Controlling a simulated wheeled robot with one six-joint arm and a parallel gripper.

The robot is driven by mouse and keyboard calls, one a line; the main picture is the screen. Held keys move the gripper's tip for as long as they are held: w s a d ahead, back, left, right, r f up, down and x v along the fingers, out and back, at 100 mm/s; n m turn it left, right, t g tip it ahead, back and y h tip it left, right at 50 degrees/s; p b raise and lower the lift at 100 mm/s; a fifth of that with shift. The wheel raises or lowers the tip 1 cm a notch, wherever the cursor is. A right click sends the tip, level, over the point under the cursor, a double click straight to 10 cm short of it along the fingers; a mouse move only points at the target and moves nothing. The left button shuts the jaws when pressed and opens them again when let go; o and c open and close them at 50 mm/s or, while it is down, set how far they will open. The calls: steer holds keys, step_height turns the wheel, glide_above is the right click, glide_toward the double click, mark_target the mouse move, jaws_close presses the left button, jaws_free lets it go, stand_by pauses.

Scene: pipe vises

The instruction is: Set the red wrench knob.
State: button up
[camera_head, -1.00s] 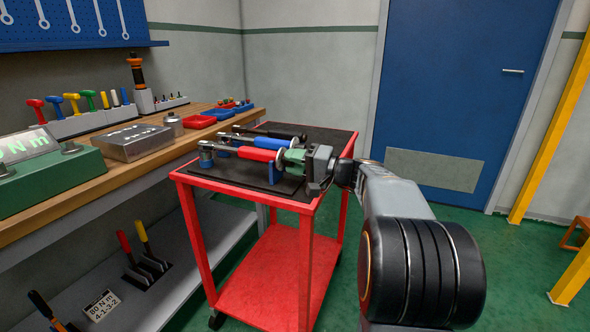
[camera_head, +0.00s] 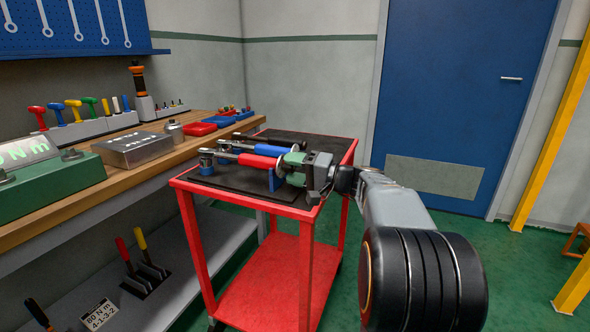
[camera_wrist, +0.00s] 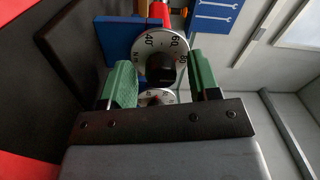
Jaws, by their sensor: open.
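The red wrench (camera_head: 260,162) lies on a blue support on the cart's black mat. Its knob end points toward my gripper (camera_head: 293,165), which is at that end. In the wrist view, my gripper (camera_wrist: 161,82) has green fingers standing apart, one on each side of the wrench's black knob (camera_wrist: 160,68). Behind the knob is a silver dial (camera_wrist: 148,50) with 40, 60 and 80 on it. The red handle (camera_wrist: 159,11) continues beyond. A smaller marked disc (camera_wrist: 156,97) shows between the fingers below the knob. I cannot tell whether the fingers touch the knob.
A blue wrench (camera_head: 270,147) lies behind the red one on the red cart (camera_head: 270,281). The bench (camera_head: 30,215) at left carries a steel box (camera_head: 132,150) and tools. A shelf label (camera_head: 99,315) reads 80 N m, 4-1-3-2. A blue door stands behind.

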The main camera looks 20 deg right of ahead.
steer(key=shift+s+d, duration=0.1)
steer(key=p+v, duration=0.3)
steer(key=v, duration=1)
steer(key=shift+s+d, duration=0.2)
steer(key=s+a+r+n+g+h+p, duration=0.1)
steer(key=s+a+r+g+h+p, duration=0.15)
steer(key=a+g+p, duration=0.45)
steer(key=s+a+r+n+g+h+p, duration=0.15)
steer(key=a+r+p, duration=0.25)
steer(key=a+p, duration=0.6)
steer(key=s+a+r+n+g+h+p, duration=0.1)
steer(key=s+a+r+n+h+p, duration=0.2)
steer(key=s+r+h+p, duration=0.5)
steer(key=r+n+p, duration=0.1)
steer(key=p, duration=0.7)
steer(key=shift+h, duration=0.3)
